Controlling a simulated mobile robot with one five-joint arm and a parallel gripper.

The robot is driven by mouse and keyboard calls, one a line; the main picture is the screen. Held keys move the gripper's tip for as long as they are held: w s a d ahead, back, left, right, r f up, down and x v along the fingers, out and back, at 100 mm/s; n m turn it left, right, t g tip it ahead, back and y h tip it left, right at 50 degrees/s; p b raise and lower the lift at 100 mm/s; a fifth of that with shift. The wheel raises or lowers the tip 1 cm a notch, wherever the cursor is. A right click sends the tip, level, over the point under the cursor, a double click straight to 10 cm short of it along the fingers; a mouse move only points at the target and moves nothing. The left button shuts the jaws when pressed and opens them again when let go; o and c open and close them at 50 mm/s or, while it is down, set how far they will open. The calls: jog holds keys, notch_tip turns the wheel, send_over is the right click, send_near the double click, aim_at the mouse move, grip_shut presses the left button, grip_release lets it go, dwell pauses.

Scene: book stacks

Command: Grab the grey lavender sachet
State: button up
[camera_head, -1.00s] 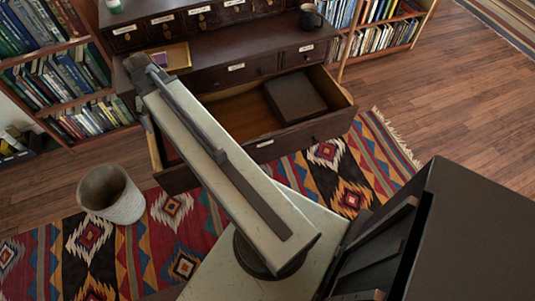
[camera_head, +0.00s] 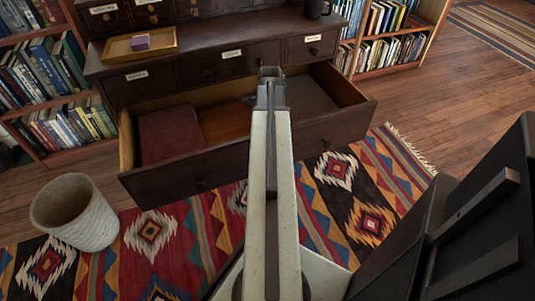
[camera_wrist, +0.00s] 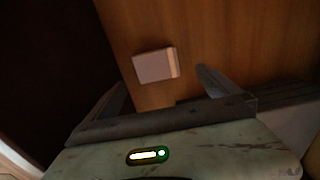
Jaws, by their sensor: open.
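A small grey block-like piece with a cream band along its right side (camera_wrist: 155,66), which looks like the grey lavender sachet, lies on the wooden drawer floor in the wrist view. In the head view I do not see it; my arm covers that part of the drawer. My gripper (camera_wrist: 163,82) is open and empty, its fingers on either side below the sachet in the wrist picture. In the head view my gripper (camera_head: 269,75) is over the back part of the open drawer (camera_head: 215,160). I cannot tell its exact height above the sachet.
A dark red flat book or box (camera_head: 171,133) lies in the drawer's left part, and a dark flat box (camera_head: 305,95) in its right part. A yellow tray (camera_head: 118,50) with a small purple block (camera_head: 140,43) sits on the ledge. A wastebasket (camera_head: 75,212) stands on the rug.

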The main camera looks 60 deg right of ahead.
jog(key=f+b, duration=0.6)
jog(key=f, duration=0.1)
jog(key=shift+a, duration=0.3)
jog(key=shift+r, duration=0.15)
jog(key=c, duration=1.4)
